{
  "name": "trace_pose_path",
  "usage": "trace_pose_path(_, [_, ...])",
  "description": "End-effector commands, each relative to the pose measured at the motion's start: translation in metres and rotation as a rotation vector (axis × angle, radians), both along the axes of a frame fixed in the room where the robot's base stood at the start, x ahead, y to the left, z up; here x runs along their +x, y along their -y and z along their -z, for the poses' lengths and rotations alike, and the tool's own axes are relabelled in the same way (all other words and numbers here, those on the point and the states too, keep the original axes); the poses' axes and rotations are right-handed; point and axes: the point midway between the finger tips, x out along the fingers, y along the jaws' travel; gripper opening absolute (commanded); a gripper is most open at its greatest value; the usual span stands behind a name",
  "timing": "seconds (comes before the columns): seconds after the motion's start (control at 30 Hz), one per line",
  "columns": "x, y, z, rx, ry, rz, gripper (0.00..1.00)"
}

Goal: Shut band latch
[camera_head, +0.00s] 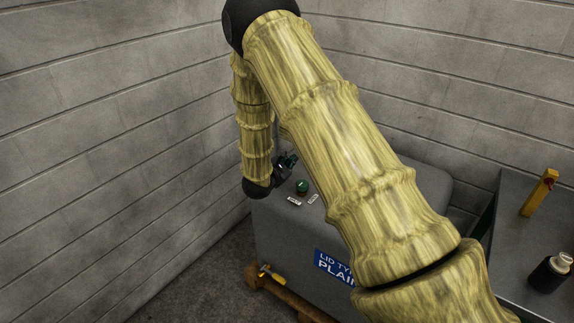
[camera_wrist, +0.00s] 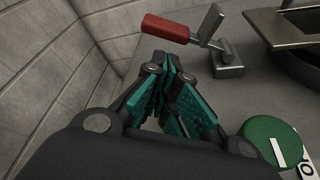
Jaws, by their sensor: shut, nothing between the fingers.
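A latch with a red handle (camera_wrist: 166,28) shows at the top of the wrist view. Its metal lever (camera_wrist: 210,22) stands up at a slant from a grey base block (camera_wrist: 228,60), and the red handle sticks out to the left. My gripper (camera_wrist: 165,68) is shut and empty, its teal-padded fingers together just below the handle in the picture; I cannot tell whether they touch it. In the head view my gripper (camera_head: 287,161) is small, over the grey cabinet (camera_head: 275,232). The latch cannot be made out there; my arm covers much of the cabinet top.
A green round knob (camera_wrist: 270,139) with a white mark sits right of my gripper, beside small labels. A dark metal rim (camera_wrist: 283,28) is at upper right. Walls stand close on the left and behind. A side table (camera_head: 520,245) holds a yellow item (camera_head: 540,192) and a dark bottle (camera_head: 550,273).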

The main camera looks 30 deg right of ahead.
Motion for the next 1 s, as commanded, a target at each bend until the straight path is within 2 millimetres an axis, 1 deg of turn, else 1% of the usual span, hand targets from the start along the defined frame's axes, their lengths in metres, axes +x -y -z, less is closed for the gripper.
trace_pose_path(0.03, [0.003, 0.007, 0.003, 0.001, 0.001, 0.003, 0.00])
trace_pose_path(0.2, [0.015, 0.026, 0.009, 0.001, 0.001, 0.003, 0.00])
trace_pose_path(0.4, [0.026, 0.041, 0.014, 0.001, 0.000, 0.001, 0.00])
trace_pose_path(0.6, [0.030, 0.047, 0.016, -0.001, 0.000, 0.001, 0.00])
trace_pose_path(1.0, [0.030, 0.048, 0.016, 0.001, 0.003, 0.001, 0.00])
